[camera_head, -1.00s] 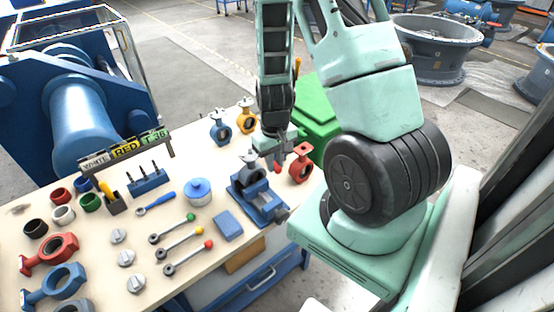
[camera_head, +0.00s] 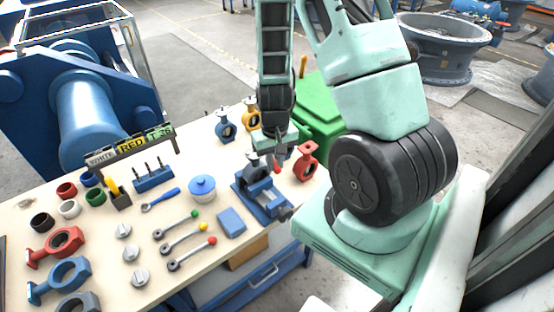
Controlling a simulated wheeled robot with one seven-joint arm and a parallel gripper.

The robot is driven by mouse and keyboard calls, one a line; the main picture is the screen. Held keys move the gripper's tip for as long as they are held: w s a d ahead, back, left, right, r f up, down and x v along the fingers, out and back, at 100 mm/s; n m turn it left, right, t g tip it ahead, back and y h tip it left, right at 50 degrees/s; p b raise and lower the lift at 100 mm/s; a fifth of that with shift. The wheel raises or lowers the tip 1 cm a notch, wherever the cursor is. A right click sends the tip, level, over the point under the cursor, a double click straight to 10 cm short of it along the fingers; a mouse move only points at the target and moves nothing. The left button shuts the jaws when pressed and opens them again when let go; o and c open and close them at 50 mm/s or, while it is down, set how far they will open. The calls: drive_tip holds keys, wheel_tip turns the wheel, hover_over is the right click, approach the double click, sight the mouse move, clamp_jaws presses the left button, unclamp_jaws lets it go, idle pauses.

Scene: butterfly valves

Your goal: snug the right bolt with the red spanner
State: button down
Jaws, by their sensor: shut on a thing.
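My gripper (camera_head: 278,158) points down over the blue vise (camera_head: 266,204) at the table's right end. It is shut on what looks like the red spanner, of which only a small red part (camera_head: 278,169) shows below the fingers. A grey valve body (camera_head: 254,172) sits in the vise, partly hidden behind my gripper. The right bolt cannot be made out. Whether the spanner touches a bolt is too small to tell.
A red valve body (camera_head: 306,163) stands close right of my gripper. A green bin (camera_head: 314,105) stands behind.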

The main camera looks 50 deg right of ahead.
drive_tip(key=shift+a, duration=0.25)
drive_tip(key=shift+w+a+m, duration=0.2)
drive_tip(key=shift+a+m, duration=0.15)
drive_tip(key=shift+m, duration=0.15)
idle(0.4)
drive_tip(key=shift+w+a+m+p, duration=0.35)
drive_tip(key=shift+a+m, duration=0.1)
drive_tip(key=shift+m, duration=0.25)
drive_tip(key=shift+s+d+n+b, duration=0.25)
drive_tip(key=shift+s+d+n, duration=0.05)
drive_tip(key=shift+d+n, duration=0.65)
drive_tip(key=shift+s+d+n+b, duration=0.3)
drive_tip(key=shift+d+n, duration=0.45)
drive_tip(key=shift+n, duration=0.3)
drive_tip(key=shift+s+d+n+b, duration=0.2)
drive_tip(key=shift+s+d+n, duration=0.1)
drive_tip(key=shift+d+n, duration=0.65)
drive_tip(key=shift+s+a+r+p, duration=0.1)
drive_tip(key=shift+a+r+p, duration=0.05)
drive_tip(key=shift+r+p, duration=0.85)
wheel_tip(320, 180, up, 5)
drive_tip(key=p, duration=0.4)
